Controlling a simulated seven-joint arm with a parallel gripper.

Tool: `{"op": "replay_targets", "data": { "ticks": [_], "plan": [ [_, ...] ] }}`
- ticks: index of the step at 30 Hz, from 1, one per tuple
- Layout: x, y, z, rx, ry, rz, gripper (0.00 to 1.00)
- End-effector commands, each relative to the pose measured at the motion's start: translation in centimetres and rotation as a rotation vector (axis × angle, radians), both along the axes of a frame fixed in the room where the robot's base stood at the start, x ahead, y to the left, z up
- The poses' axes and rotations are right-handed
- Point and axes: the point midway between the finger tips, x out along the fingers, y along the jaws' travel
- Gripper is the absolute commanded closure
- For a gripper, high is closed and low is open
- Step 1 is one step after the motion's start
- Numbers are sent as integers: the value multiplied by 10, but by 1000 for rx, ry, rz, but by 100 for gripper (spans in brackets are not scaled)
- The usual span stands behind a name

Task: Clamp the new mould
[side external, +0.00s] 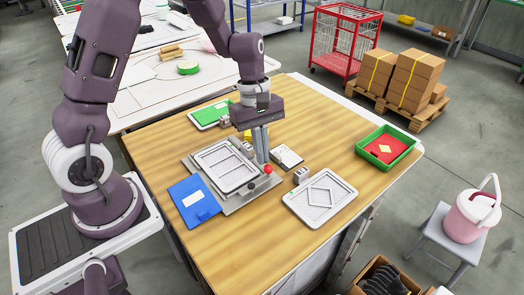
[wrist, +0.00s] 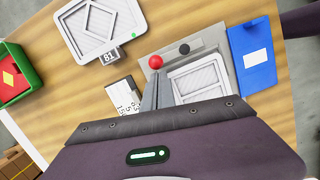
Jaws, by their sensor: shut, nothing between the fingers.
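A pale grey mould with slanted slats (side external: 227,166) lies on a flat metal plate (side external: 240,203); the wrist view shows part of it too (wrist: 197,82). A red ball knob (side external: 268,169) and a black round knob (side external: 252,185) are at the plate's near right end. Another pale mould with a diamond pattern (side external: 320,200) lies on the table to the right, also in the wrist view (wrist: 98,25). My gripper (side external: 264,158) is shut and empty, pointing down beside the red knob (wrist: 155,62). I cannot tell whether the fingertips touch it.
A blue folder (side external: 190,190) lies left of the plate. A white card (side external: 286,157) and a small block marked 81 (wrist: 109,57) are right of it. A green box with red inside (side external: 385,148) stands at the table's right. The wooden table's front is clear.

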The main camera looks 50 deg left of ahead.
Motion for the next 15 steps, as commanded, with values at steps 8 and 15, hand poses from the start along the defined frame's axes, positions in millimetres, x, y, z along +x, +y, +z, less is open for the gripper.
{"op": "replay_targets", "data": {
  "ticks": [8,15],
  "plan": [
    [0,0,0,0,-1,0,100],
    [2,-2,0,1,-2,-39,100]
  ]
}}
